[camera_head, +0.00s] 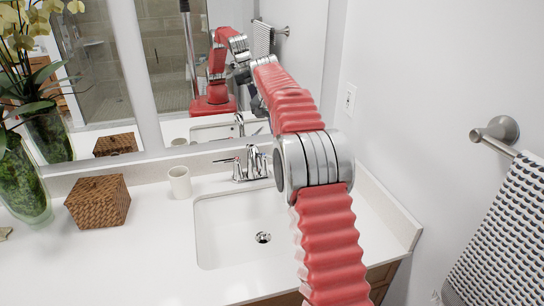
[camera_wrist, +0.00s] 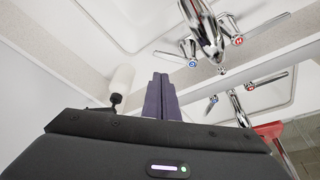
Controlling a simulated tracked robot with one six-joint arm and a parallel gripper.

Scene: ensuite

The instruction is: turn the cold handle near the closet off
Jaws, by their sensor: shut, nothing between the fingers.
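The chrome faucet (camera_head: 252,160) stands behind the white sink in the head view. The wrist view shows its spout (camera_wrist: 206,30) from close by, upside down. The cold handle (camera_wrist: 189,62) has a blue mark, and its lever points left in that view. The hot handle (camera_wrist: 236,40) has a red mark and sits to the right of the spout. My gripper (camera_wrist: 160,82) is shut and empty, its dark fingers just below the cold lever in the picture; I cannot tell whether they touch. In the head view my arm hides the gripper and much of the faucet's right side.
A white cup (camera_head: 179,182), a wicker box (camera_head: 98,202) and a plant vase (camera_head: 22,182) stand left of the sink basin (camera_head: 230,232). The mirror (camera_head: 178,65) behind reflects my arm. A towel (camera_head: 503,240) hangs on the right wall.

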